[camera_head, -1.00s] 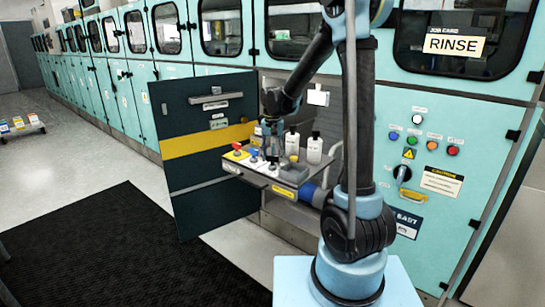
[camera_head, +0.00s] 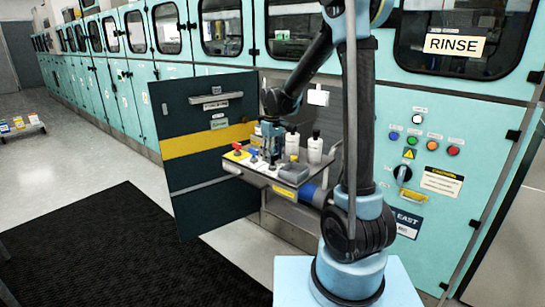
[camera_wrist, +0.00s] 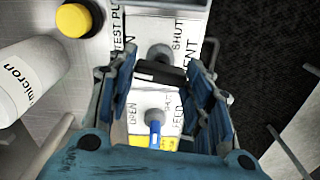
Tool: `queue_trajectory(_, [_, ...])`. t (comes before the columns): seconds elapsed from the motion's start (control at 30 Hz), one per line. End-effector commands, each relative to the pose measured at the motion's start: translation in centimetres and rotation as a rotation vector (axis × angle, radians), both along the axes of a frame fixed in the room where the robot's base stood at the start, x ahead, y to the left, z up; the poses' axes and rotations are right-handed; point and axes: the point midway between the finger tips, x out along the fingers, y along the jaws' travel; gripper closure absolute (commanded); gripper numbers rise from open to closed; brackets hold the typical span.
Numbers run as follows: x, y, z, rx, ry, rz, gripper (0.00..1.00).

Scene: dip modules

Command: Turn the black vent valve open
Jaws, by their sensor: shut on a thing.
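The black vent valve handle (camera_wrist: 160,72) lies crosswise between the two fingers of my gripper (camera_wrist: 161,80) in the wrist view. The gripper is shut on it. The valve's grey round hub shows just above the handle, with the words OPEN to its left and SHUT to its right. In the head view my gripper (camera_head: 270,152) is down at the valve shelf (camera_head: 262,181), and it hides the black handle there.
A blue valve handle (camera_wrist: 154,128) is close below the black one in the wrist view. A yellow round knob (camera_wrist: 75,18) and a white bottle (camera_wrist: 25,80) are at the left. White bottles (camera_head: 314,149) stand behind the gripper on the shelf. An open dark door (camera_head: 200,180) is at its left.

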Motion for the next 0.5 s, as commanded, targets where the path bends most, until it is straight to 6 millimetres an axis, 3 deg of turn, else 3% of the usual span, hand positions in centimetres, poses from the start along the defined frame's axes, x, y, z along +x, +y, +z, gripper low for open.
queue_trajectory(0.5, [-0.03,-0.14,-0.02,-0.003,0.000,0.165,0.77])
